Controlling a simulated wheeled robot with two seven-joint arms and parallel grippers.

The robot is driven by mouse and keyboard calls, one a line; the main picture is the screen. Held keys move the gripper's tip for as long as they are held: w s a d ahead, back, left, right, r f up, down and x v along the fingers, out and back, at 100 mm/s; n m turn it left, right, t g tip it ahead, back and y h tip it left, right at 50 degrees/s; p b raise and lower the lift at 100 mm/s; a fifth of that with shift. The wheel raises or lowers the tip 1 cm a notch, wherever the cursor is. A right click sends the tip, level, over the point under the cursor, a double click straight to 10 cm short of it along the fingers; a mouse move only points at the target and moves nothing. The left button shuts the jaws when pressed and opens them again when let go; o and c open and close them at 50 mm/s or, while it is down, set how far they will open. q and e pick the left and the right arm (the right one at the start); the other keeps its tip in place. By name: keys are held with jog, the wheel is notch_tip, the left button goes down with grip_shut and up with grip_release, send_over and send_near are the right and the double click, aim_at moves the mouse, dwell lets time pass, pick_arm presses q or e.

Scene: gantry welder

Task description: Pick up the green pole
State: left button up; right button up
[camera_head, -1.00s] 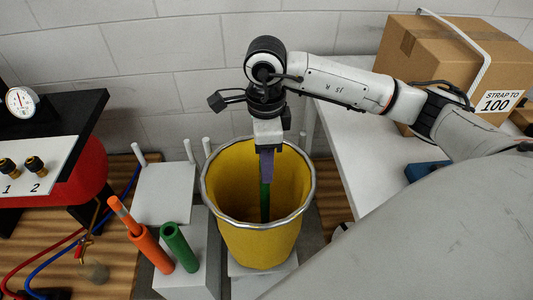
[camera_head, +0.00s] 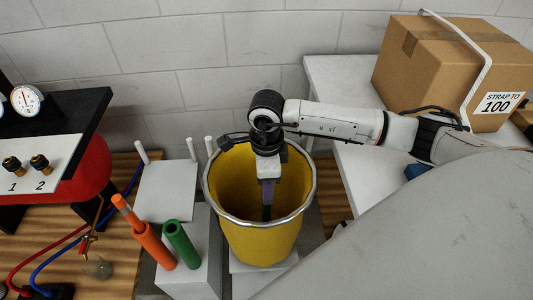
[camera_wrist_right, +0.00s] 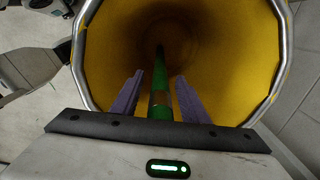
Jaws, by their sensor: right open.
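The green pole (camera_wrist_right: 160,92) stands inside the yellow bin (camera_head: 262,240), its lower end in the shade. In the head view only a short dark green length (camera_head: 266,213) shows below my fingers. My right gripper (camera_head: 267,190) reaches down into the bin from above. In the right wrist view its purple fingers (camera_wrist_right: 158,98) are apart, one on each side of the pole, with gaps visible. The upper end of the pole is hidden in the wrist view by the gripper body. My left gripper is not in view.
An open green tube (camera_head: 181,243) and an orange tube (camera_head: 153,246) holding an orange pole stand left of the bin. The bin's metal rim (camera_head: 314,190) surrounds my gripper. A white table (camera_head: 350,150) with a cardboard box (camera_head: 440,70) stands right. Gauge equipment (camera_head: 27,101) is far left.

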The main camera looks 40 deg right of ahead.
grip_shut()
jog(key=shift+r, duration=0.1)
